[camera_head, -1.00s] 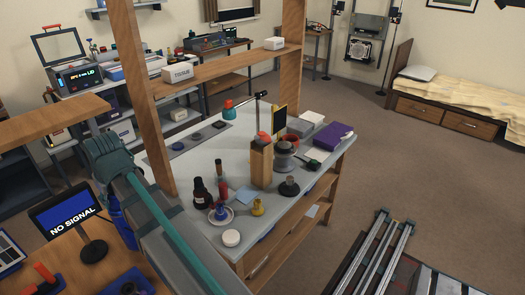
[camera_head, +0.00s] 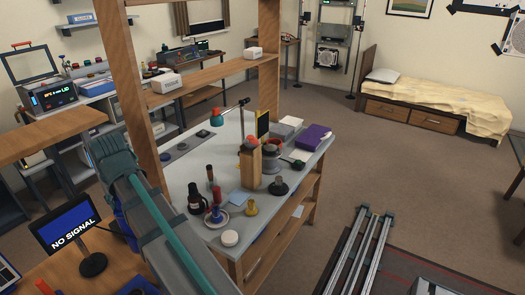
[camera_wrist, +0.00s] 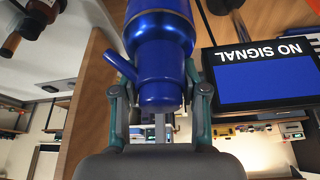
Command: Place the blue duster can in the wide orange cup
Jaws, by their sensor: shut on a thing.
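The blue duster can (camera_wrist: 160,45) fills the upper middle of the wrist view, with a narrow spout sticking out to its left. My gripper (camera_wrist: 160,95) is shut on it, one finger on each side. In the head view a blue patch beside my arm, near the screen, looks like part of the can (camera_head: 122,222); my fingers are hidden there. I cannot pick out a wide orange cup for certain. A small orange-red thing (camera_head: 253,141) shows at the top of a wooden block on the white-topped bench, too small to identify.
The white-topped bench (camera_head: 190,178) holds a dark bottle (camera_head: 195,200), a wooden block (camera_head: 248,165), a white puck (camera_head: 230,238) and a purple box (camera_head: 311,137). A wooden post (camera_head: 124,90) and shelf rise by the bench. A NO SIGNAL screen (camera_head: 66,223) stands near my arm.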

